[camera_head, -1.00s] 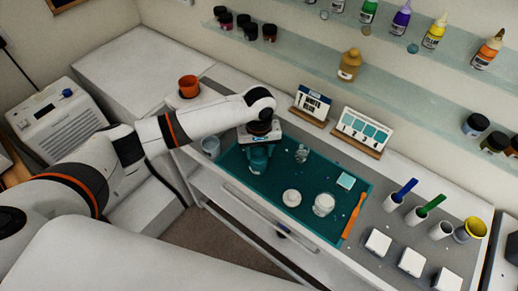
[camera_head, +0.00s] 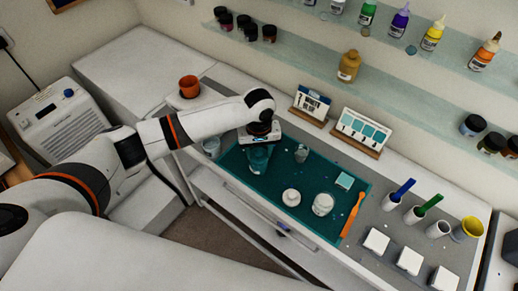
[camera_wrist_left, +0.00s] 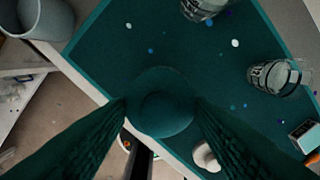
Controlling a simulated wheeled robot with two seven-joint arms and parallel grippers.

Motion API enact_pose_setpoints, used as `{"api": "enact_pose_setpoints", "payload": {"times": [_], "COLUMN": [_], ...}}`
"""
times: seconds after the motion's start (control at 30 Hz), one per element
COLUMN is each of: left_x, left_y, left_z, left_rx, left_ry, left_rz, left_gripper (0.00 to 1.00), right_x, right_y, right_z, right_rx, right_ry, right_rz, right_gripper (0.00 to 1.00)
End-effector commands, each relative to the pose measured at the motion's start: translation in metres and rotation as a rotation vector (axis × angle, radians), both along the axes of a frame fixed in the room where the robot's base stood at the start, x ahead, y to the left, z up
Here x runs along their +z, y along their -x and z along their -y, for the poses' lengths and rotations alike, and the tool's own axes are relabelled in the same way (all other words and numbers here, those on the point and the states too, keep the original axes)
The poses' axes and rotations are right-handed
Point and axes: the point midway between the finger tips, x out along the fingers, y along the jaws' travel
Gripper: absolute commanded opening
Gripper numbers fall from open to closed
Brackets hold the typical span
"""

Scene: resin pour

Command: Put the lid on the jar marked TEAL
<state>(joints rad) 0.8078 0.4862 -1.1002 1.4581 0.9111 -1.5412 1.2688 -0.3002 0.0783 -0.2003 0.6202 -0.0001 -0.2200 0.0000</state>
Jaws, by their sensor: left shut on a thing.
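My left gripper (camera_head: 258,158) is over the left part of the teal mat, pointing down. In the left wrist view its fingers (camera_wrist_left: 160,108) close on a round, dark teal thing (camera_wrist_left: 161,116) with a raised middle; I take it as the lid, but its colour blends with the mat. A jar with pale contents (camera_head: 323,204) stands on the mat to the right of the gripper. A labelled clear jar (camera_wrist_left: 280,77) shows at the right of the wrist view; its marking is not readable. My right gripper is not in view.
A white round piece (camera_head: 291,197) and a small clear vessel (camera_head: 301,153) are on the teal mat (camera_head: 270,184). A clear cup (camera_head: 211,147) stands left of the mat. An orange tool (camera_head: 352,215) lies at its right edge. Display cards (camera_head: 358,133) stand behind.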

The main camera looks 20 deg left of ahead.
Motion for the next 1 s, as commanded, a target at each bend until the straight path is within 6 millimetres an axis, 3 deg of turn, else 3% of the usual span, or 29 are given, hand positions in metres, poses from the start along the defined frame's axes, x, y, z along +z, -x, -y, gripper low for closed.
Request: {"api": "enact_pose_setpoints", "payload": {"times": [0.17, 0.2, 0.33, 0.53, 0.7, 1.0], "left_x": [0.0, 0.0, 0.0001, 0.0002, 0.0001, 0.0025], "left_y": [0.0, 0.0, 0.0, 0.0, 0.0, 0.0], "left_z": [0.0001, 0.0001, 0.0001, 0.0001, 0.0001, 0.0], "left_rx": [0.0, 0.0, -0.001, 0.0, 0.0, 0.0], "left_ry": [0.0, 0.0, 0.0, 0.0, 0.0, 0.0], "left_rz": [0.0, 0.0, 0.0, 0.0, 0.0, 0.0], "left_gripper": [0.28, 0.52, 0.73, 0.74, 0.96, 0.96], "right_x": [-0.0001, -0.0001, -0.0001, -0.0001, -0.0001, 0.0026], "right_y": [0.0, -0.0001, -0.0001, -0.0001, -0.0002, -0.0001], "right_z": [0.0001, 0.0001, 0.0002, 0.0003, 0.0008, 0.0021], "right_rx": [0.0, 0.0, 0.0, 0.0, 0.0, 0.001], "right_ry": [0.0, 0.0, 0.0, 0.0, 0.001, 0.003], "right_rz": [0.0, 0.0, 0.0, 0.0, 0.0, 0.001], "right_gripper": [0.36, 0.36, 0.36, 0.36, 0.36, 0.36]}}
